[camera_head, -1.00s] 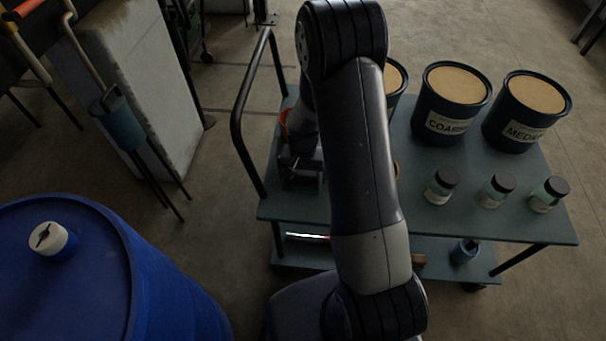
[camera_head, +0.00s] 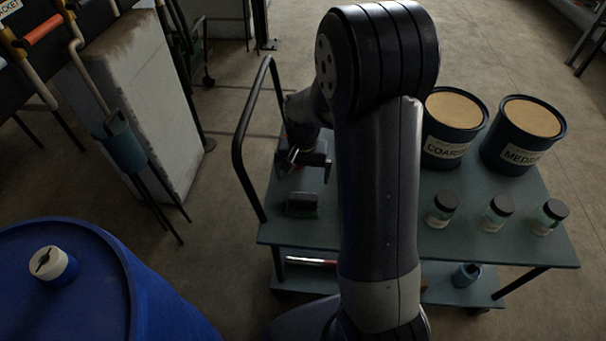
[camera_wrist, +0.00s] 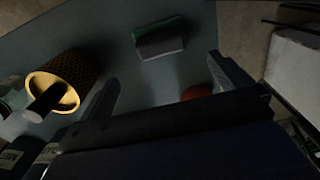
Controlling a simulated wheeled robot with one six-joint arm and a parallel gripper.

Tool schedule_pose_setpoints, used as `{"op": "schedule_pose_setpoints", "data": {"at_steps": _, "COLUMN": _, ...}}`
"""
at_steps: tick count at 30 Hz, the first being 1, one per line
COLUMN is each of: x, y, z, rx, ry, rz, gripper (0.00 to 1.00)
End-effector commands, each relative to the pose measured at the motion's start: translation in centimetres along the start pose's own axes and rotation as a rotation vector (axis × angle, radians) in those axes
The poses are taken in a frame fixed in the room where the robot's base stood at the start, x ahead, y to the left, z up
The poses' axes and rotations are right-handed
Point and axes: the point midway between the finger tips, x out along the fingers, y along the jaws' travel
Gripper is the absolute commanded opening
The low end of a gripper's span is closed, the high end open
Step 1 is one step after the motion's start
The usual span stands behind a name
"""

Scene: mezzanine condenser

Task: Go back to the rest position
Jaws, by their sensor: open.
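My gripper (camera_head: 305,160) is above the left end of the grey-green cart top (camera_head: 325,232), partly behind my raised arm in the head view. In the wrist view the two fingers of my gripper (camera_wrist: 165,75) stand wide apart with nothing held between them. A small block, green above and grey below (camera_wrist: 159,42), lies on the cart top beyond the fingers. It also shows in the head view as a dark block (camera_head: 302,204), below and apart from my gripper.
Two dark tubs, COARSE (camera_head: 452,140) and one reading MED (camera_head: 518,140), stand on the cart with three jars (camera_head: 495,212). A cart handle (camera_head: 240,140) and blue drum (camera_head: 150,290) are left.

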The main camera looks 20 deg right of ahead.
Motion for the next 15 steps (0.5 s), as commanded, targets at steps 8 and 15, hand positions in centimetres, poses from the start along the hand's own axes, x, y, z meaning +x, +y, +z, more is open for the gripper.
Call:
{"op": "schedule_pose_setpoints", "data": {"at_steps": 8, "x": 1.4, "y": 0.0, "z": 0.1, "rx": 0.0, "ry": -0.004, "rz": 0.001, "gripper": 0.99}}
{"op": "schedule_pose_setpoints", "data": {"at_steps": 15, "x": 5.7, "y": 0.0, "z": 0.1, "rx": 0.0, "ry": -0.006, "rz": 0.002, "gripper": 0.99}}
